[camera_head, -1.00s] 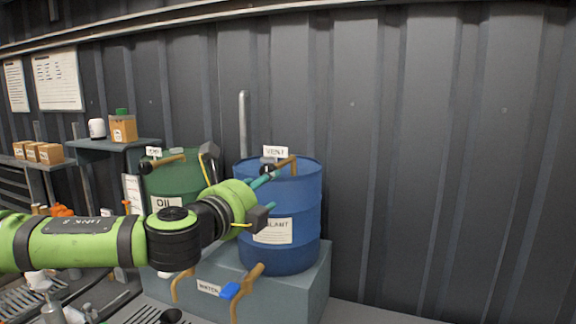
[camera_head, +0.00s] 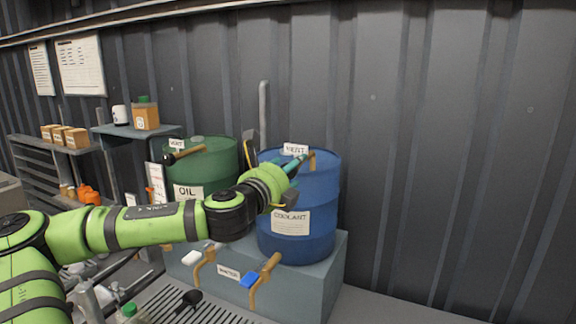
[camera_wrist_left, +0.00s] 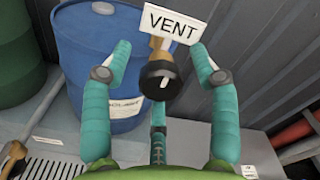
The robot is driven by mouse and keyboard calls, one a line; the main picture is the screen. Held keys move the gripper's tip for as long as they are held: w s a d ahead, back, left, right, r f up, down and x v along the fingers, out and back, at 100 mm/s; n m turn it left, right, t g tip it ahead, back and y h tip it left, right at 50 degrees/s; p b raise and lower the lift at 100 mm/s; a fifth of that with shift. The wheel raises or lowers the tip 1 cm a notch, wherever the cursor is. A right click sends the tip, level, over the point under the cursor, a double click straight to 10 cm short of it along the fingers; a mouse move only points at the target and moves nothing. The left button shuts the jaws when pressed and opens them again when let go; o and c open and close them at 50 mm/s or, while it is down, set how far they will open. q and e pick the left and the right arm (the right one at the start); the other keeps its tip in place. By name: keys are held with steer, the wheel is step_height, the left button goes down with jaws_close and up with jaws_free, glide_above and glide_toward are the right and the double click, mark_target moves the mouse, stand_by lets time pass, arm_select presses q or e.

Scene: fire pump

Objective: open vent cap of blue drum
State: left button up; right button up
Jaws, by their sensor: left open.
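The blue drum (camera_head: 321,190) with a COOLANT label stands upright on a grey block. Its white VENT sign (camera_head: 296,149) and a brass pipe (camera_head: 311,161) are at the top. My left gripper (camera_head: 294,165) is at the drum's top front, its teal fingertips near the pipe. In the left wrist view the left gripper (camera_wrist_left: 160,80) is open. The black round vent cap (camera_wrist_left: 161,80) with a white mark lies between its spread fingers, with visible gaps on both sides. The VENT sign (camera_wrist_left: 171,23) shows just above the cap. The cap is hidden in the head view. My right gripper is not in view.
A green OIL drum (camera_head: 212,158) stands to the left, behind my arm. Below are a blue-handled tap (camera_head: 249,280) and a white-handled tap (camera_head: 191,258). A shelf (camera_head: 118,131) with bottles is at the left. A ribbed wall (camera_head: 450,150) is close behind the drums.

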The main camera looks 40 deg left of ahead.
arm_select(q)
steer(key=c, duration=1.2)
steer(key=shift+o, duration=0.2)
